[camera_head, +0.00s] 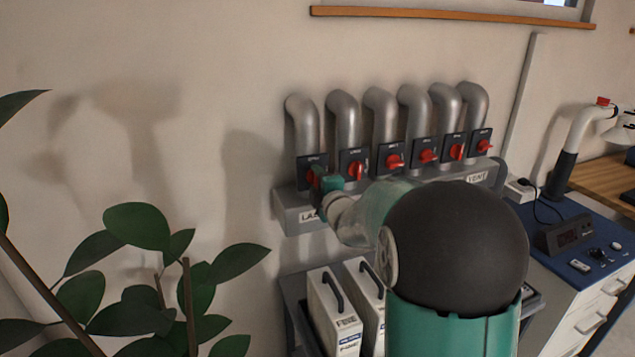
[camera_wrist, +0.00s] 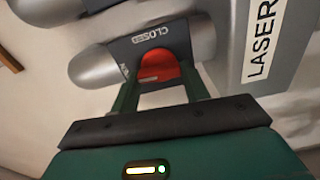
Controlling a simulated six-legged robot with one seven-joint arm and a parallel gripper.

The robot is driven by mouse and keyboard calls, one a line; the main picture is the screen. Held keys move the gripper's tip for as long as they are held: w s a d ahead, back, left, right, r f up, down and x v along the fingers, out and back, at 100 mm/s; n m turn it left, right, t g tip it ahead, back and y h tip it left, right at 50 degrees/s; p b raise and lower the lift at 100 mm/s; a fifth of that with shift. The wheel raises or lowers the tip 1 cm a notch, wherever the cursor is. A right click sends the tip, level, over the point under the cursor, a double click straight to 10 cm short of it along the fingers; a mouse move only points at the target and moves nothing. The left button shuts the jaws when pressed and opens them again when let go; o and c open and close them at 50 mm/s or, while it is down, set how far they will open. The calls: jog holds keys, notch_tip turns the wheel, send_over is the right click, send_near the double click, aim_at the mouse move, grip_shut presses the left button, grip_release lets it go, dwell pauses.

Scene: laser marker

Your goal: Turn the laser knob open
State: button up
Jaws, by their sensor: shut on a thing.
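The laser knob is red and shows in the wrist view (camera_wrist: 158,66), on a dark plate (camera_wrist: 152,36) marked "CLOSED" with a second, partly covered word at its lower left. A "LASER" label (camera_wrist: 262,40) is on the grey housing beside it. My gripper (camera_wrist: 160,78) has one finger on each side of the knob and is shut on it. In the head view my gripper (camera_head: 325,181) is at the leftmost valve plate (camera_head: 311,161) and mostly covers its knob. The exact angle of the knob is hard to tell.
Several other red knobs (camera_head: 394,161) on dark plates stand in a row to the right, under bent grey pipes (camera_head: 344,112). White boxes with handles (camera_head: 334,310) are below. A leafy plant (camera_head: 137,226) is at the left. A blue-topped cabinet (camera_head: 595,240) stands at the right.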

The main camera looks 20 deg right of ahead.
jog(key=shift+n, duration=0.5)
jog(key=o, duration=1)
jog(key=shift+s, duration=0.15)
jog(key=s, duration=1.3)
jog(key=shift+s, duration=0.3)
